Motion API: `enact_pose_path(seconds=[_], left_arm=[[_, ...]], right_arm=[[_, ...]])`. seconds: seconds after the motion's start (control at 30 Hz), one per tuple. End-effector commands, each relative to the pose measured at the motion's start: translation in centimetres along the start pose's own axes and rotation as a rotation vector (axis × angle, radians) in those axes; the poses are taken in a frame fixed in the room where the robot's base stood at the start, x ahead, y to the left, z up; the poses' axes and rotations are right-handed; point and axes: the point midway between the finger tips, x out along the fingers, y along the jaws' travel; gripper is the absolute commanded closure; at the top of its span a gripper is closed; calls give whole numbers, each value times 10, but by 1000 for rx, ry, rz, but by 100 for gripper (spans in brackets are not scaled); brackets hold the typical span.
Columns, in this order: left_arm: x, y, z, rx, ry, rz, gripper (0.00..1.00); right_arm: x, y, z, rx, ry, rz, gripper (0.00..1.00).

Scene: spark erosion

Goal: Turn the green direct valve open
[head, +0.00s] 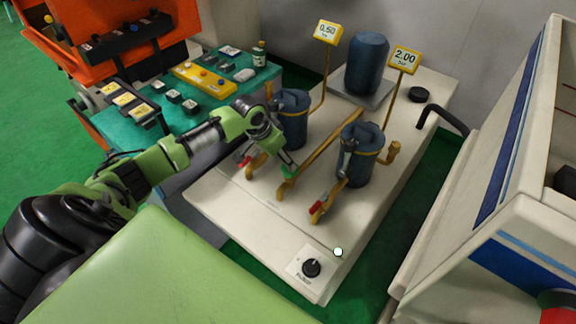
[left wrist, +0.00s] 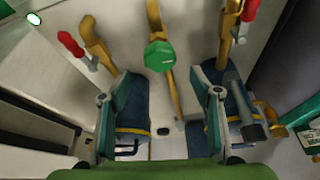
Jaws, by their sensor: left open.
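The green valve (head: 289,172) sits on the middle brass pipe, between two pipes with red-handled valves. In the left wrist view its green handle (left wrist: 158,56) shows as a rounded block, ahead of the fingertips and roughly centred between them. My left gripper (head: 275,148) is just above and behind the valve in the head view. In the left wrist view its two fingers (left wrist: 160,95) are spread wide with nothing between them, and the valve appears apart from them. Whether the handle lies along or across its pipe is hard to tell. My right gripper is not in view.
Red-handled valves (head: 317,207) (head: 244,161) flank the green one. Blue canisters (head: 361,158) (head: 293,118) stand close to the gripper. Gauges read 0.50 (head: 327,31) and 2.00 (head: 405,59).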

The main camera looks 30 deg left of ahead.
Motion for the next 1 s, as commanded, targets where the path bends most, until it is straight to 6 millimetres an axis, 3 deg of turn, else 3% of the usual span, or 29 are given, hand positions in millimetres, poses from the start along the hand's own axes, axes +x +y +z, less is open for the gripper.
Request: enact_pose_path(seconds=[0.2, 0.4, 0.6, 0.9, 1.0], left_arm=[[40, 1, -1, -3, 0, 2, 42], [66, 0, -1, -3, 0, 1, 42], [78, 0, 0, 0, 1, 0, 42], [79, 0, 0, 0, 1, 0, 42], [79, 0, 0, 0, 1, 0, 66]], right_arm=[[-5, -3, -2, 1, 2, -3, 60], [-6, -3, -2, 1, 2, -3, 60], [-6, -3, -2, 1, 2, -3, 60], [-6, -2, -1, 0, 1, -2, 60], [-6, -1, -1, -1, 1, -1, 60]])
